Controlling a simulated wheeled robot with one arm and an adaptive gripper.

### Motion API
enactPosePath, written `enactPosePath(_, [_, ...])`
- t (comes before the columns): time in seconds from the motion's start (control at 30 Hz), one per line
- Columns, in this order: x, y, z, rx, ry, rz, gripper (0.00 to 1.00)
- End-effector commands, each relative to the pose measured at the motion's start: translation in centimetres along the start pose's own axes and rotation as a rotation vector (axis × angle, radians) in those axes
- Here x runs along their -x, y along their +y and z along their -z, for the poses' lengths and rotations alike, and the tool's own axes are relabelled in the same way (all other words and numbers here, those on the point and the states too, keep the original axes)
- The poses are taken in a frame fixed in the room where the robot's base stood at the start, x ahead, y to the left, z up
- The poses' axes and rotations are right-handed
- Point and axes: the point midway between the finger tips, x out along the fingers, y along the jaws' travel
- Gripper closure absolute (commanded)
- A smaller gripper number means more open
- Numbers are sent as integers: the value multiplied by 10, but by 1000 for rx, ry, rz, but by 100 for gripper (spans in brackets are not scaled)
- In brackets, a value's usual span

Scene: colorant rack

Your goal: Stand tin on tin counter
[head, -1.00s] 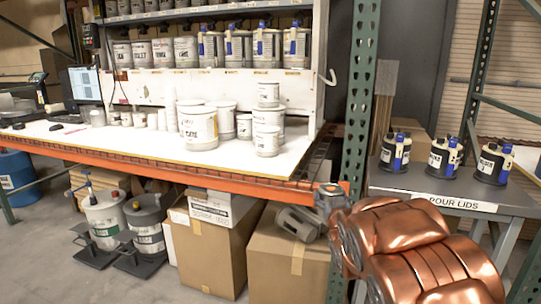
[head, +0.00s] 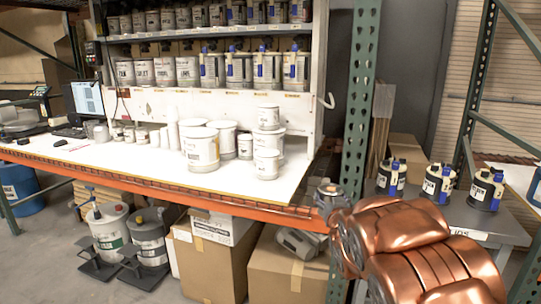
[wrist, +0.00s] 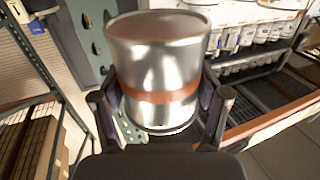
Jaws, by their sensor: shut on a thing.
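In the wrist view, my gripper (wrist: 160,108) is shut on a shiny metal tin (wrist: 158,62) with an orange-brown band. One dark finger is on each side of the tin's lower part. In the head view, the end of my copper-coloured arm is by the front right corner of the white-topped counter (head: 110,156), beside the green post. The gripper and tin are too small and overlapped there to make out clearly. Several white tins, including a large one (head: 200,150), stand on the counter. I cannot tell which surface is the tin counter.
A green perforated post (head: 362,120) stands just right of the counter. Right of it, a grey table (head: 415,212) carries tins with blue-and-cream pour lids (head: 437,183). Shelves of tins rise behind the counter. Boxes (head: 215,265) and pails (head: 108,225) sit below it. The counter's front middle is clear.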

Motion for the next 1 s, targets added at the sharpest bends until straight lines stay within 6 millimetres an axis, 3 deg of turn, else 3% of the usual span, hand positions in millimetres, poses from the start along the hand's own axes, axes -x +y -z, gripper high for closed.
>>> enactPosePath(0.03, [0,0,11,0,1,0,71])
enactPosePath(0.23, [0,0,20,0,1,0,71])
enactPosePath(0.8, [0,0,20,0,1,0,71])
enactPosePath(1.0, [2,14,18,1,2,-13,71])
